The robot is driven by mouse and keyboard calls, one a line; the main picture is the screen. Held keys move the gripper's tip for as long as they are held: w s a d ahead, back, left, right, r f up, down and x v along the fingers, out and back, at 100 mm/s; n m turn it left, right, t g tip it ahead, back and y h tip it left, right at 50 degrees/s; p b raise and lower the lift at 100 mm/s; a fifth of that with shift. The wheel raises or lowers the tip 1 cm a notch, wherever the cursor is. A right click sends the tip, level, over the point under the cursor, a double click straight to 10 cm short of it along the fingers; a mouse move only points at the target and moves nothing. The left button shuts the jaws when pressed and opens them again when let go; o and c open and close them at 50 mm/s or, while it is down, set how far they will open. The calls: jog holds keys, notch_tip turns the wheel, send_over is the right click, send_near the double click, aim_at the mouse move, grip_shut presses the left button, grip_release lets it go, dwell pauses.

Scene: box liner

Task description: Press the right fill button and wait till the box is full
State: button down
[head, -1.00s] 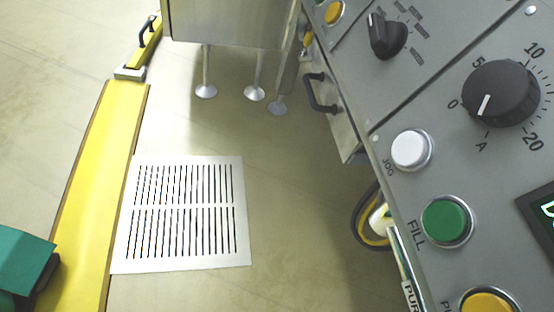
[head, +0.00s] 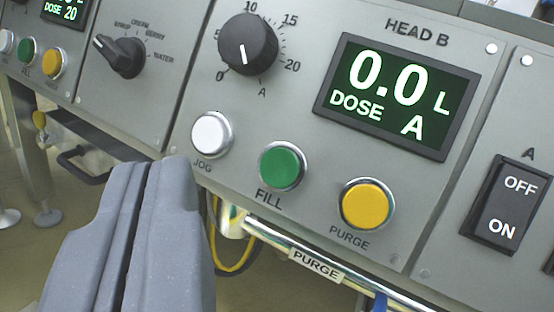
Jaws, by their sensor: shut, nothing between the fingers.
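The right panel, marked HEAD B, has a green FILL button (head: 282,167) between a white JOG button (head: 211,134) and a yellow PURGE button (head: 366,203). Its display (head: 398,95) reads 0.0 L, DOSE A. The dose dial's (head: 247,45) white mark points down towards A. My gripper (head: 165,163) is shut and empty at the lower left. Its tips appear just below and left of the JOG button, left of FILL; I cannot tell whether they touch the panel. The box is not in view.
An OFF/ON rocker switch (head: 507,205) sits at the right. A PURGE-labelled pipe (head: 318,265) and yellow hose run below the panel.

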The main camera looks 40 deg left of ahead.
aim_at(281, 167)
jog(key=shift+w+a+f+b, duration=0.35)
jog(key=shift+w+f+b, duration=0.1)
jog(key=shift+w, duration=0.75)
jog(key=shift+w+a+f+b, duration=0.35)
jog(key=shift+w+f, duration=0.15)
jog(key=shift+w, duration=0.75)
jog(key=shift+w+a+f+b, duration=0.35)
jog(key=shift+w+f+b, duration=0.1)
jog(key=shift+w, duration=0.85)
jog(key=shift+w+a+b, duration=0.1)
jog(key=shift+w+b, duration=0.2)
jog(key=shift+b, duration=0.05)
jog(key=shift+w+a+f+b, duration=0.1)
jog(key=shift+w+f+b, duration=0.1)
jog(key=shift+w+b, duration=0.15)
jog(key=shift+s+r, duration=0.1)
jog(key=shift+s, duration=0.05)
dwell(0.6)
jog(key=shift+s+d+r, duration=0.2)
jog(key=shift+s, duration=0.45)
jog(key=shift+p, duration=0.3)
